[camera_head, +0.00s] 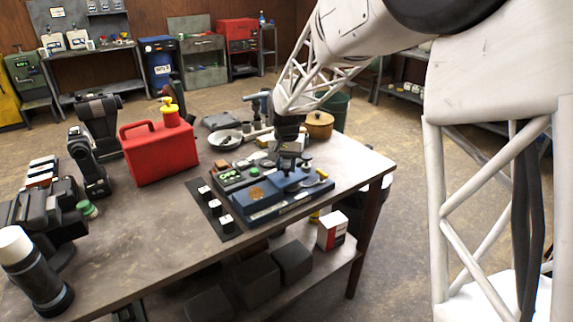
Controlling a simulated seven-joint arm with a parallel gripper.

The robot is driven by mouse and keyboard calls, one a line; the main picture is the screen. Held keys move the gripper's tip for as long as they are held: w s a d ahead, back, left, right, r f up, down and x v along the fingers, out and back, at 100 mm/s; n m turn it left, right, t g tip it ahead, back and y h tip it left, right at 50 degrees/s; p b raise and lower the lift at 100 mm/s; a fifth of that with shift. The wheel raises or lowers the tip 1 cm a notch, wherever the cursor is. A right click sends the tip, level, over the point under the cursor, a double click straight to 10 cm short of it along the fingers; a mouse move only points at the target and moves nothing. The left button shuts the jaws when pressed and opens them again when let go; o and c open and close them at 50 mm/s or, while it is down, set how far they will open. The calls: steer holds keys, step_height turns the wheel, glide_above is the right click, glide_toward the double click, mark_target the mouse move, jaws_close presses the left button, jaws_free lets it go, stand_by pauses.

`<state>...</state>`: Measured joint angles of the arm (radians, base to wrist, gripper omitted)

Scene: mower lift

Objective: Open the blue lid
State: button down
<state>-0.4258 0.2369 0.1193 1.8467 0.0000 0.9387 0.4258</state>
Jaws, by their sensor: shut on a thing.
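A blue case (272,208) stands near the right front edge of the workbench. Its left part shows a dark panel with green and white items and a round tan piece. A blue lid-like part (292,184) lies at its right side, directly under my gripper (289,164). My gripper points down from the white lattice arm and its jaws are shut on a small part at this blue piece. The fingertips are small and dark here, so the exact grip point is hidden. The lid looks low and close to the case; its exact angle cannot be told.
A red fuel can (158,150) stands left of the case. A dark strip with white blocks (213,208) lies at the case's left. A pan (225,139) and a wooden pot (319,124) stand behind. A lower shelf holds a red-white box (332,230).

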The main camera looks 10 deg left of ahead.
steer(key=shift+s+a, duration=2.9)
steer(key=shift+a, duration=0.05)
steer(key=c, duration=0.8)
jaws_free()
steer(key=shift+r, duration=0.15)
steer(key=shift+r, duration=3.75)
